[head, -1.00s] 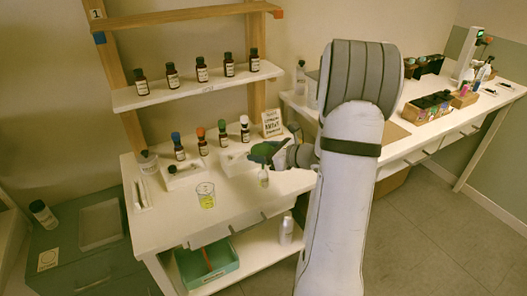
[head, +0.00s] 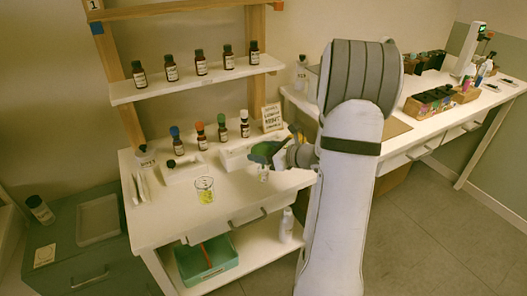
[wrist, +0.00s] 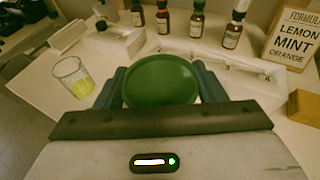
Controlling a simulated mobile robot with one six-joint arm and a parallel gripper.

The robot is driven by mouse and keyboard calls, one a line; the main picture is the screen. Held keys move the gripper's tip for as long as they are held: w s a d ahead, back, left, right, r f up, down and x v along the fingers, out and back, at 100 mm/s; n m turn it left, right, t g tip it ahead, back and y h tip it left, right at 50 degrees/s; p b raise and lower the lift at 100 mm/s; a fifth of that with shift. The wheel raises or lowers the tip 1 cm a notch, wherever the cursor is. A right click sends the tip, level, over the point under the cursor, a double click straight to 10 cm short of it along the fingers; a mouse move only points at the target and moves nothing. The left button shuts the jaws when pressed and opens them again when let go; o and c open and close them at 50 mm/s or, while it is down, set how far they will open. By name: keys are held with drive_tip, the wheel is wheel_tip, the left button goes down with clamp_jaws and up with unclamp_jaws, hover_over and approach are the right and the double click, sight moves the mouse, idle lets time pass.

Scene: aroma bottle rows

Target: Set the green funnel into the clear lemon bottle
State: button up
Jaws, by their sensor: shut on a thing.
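My gripper (head: 274,150) is shut on the green funnel (wrist: 161,80), over the front right of the white table. In the wrist view the funnel's round open rim faces up between the two fingers. In the head view the funnel (head: 263,151) partly blends with the dark fingers. A small clear bottle (head: 263,174) stands on the table directly below the gripper, its upper part hidden. Its label cannot be read. I cannot tell whether the funnel's stem is inside the bottle's neck or just above it. The bottle is hidden in the wrist view.
A glass beaker with yellow liquid (head: 204,190) stands to the left. Several brown bottles with coloured caps line the table's back, near a white rack (head: 236,160) and a formula sign (head: 272,117). More brown bottles stand on the shelf (head: 195,82).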

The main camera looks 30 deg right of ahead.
drive_tip(key=shift+f, duration=0.2)
drive_tip(key=o, duration=1)
drive_tip(key=shift+o, duration=0.2)
drive_tip(key=v, duration=0.7)
drive_tip(key=shift+s+d, duration=0.2)
drive_tip(key=shift+s, duration=0.15)
drive_tip(key=shift+r, duration=0.1)
